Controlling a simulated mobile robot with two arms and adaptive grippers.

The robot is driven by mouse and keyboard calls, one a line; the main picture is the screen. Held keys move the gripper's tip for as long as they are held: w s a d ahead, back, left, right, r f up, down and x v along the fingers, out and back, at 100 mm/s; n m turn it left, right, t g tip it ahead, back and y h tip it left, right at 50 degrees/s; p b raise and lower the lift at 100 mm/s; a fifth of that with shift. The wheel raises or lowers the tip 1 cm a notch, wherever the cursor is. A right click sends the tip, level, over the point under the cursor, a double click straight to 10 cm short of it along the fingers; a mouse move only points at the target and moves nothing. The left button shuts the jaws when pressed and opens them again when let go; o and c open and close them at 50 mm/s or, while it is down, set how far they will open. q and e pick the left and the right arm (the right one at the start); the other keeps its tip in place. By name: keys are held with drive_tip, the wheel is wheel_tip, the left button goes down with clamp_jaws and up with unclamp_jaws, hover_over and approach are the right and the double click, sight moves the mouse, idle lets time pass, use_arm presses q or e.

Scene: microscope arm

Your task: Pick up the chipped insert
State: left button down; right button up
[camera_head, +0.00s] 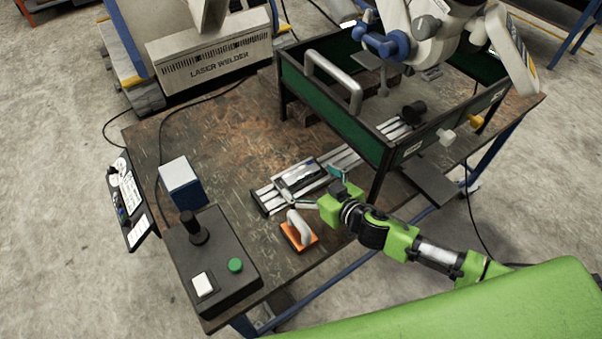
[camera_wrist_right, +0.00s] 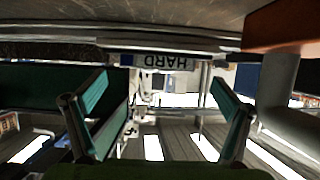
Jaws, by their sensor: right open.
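My right gripper (camera_head: 316,187) is open and empty at the near side of a silver slotted rail (camera_head: 345,158) on the workbench. A dark block with a bright silver piece (camera_head: 300,174) sits on the rail, just beyond the gripper. I cannot tell whether a chipped insert is that piece; it is too small to identify. In the right wrist view the fingers (camera_wrist_right: 158,95) stand wide apart with teal pads. Between and beyond them is an upside-down label reading "HARD" (camera_wrist_right: 165,62). My left gripper is not in view.
An orange-based tool with a grey handle (camera_head: 299,232) stands close to the gripper's near side. A black control box (camera_head: 212,262) and a blue-white box (camera_head: 182,182) are to the left. A green-walled frame (camera_head: 345,105) stands over the rail's far end. The bench's left middle is clear.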

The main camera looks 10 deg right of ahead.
sight(300, 171)
drive_tip(key=shift+w+a+f, duration=0.1)
drive_tip(key=shift+w, duration=0.45)
drive_tip(key=shift+p+x, duration=0.55)
drive_tip(key=shift+x, duration=1.55)
drive_tip(key=shift+c, duration=0.4)
drive_tip(key=shift+s, duration=0.1)
drive_tip(key=c, duration=1.9)
